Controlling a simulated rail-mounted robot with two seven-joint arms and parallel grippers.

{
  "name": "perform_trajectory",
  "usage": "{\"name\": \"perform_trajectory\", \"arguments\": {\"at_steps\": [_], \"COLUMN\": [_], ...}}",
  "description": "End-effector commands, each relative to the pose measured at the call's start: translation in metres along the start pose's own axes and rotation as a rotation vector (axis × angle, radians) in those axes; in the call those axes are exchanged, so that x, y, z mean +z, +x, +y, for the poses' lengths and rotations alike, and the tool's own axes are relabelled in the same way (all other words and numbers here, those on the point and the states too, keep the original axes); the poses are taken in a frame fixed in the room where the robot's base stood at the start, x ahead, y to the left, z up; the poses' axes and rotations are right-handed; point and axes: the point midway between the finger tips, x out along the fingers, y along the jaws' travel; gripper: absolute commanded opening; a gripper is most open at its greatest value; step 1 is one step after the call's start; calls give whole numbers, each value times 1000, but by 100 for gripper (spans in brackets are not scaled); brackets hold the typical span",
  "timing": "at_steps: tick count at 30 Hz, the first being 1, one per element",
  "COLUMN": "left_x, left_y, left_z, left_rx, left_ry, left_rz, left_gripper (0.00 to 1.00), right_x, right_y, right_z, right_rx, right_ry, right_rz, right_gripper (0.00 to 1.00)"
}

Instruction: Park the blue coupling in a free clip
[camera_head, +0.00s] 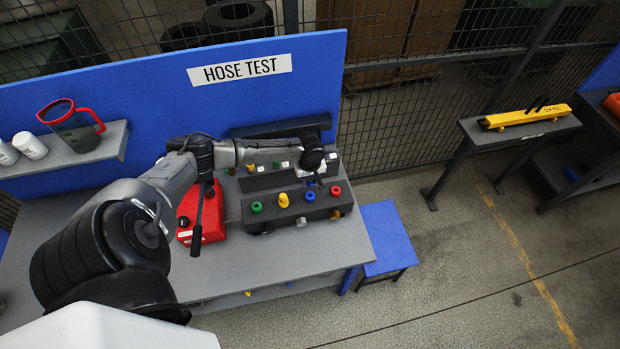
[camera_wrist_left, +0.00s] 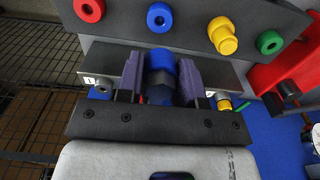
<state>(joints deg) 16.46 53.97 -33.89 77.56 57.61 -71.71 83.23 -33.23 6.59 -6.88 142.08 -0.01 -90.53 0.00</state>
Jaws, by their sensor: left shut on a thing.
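My left gripper (camera_wrist_left: 160,72) is shut on the blue coupling (camera_wrist_left: 161,62), which stands between its two purple-grey fingers. In the head view the left gripper (camera_head: 317,180) is over the back right of the dark fixture, and the coupling is hard to make out there. A grey rail with white number labels (camera_wrist_left: 90,79) runs behind the fingers in the wrist view; its middle is hidden by the gripper. A yellow piece (camera_wrist_left: 224,104) shows at the rail's right part. I cannot tell whether the coupling touches the rail. My right gripper is not in view.
The fixture's front block (camera_head: 270,221) carries green, yellow, blue (camera_head: 310,196) and red (camera_head: 336,191) round fittings. A red pump (camera_head: 190,212) with a black lever stands left of it. The blue HOSE TEST board (camera_head: 130,95) rises behind. The bench front (camera_head: 290,262) is clear.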

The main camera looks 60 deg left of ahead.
Motion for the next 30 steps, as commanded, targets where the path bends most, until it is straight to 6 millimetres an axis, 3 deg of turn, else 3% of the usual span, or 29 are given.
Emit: {"name": "perform_trajectory", "arguments": {"at_steps": [3, 14, 30], "left_x": [0, -2, -54], "left_y": [-8, -5, -2], "left_z": [0, 2, 34], "left_rx": [0, 1, 3], "left_ry": [0, 0, -3], "left_rz": [-1, 0, 0], "left_gripper": [0, 0, 0], "right_x": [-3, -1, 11], "right_y": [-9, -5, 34], "right_z": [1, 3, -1], "right_rx": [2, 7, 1], "right_ry": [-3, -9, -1], "right_rz": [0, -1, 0], "right_gripper": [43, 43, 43]}}
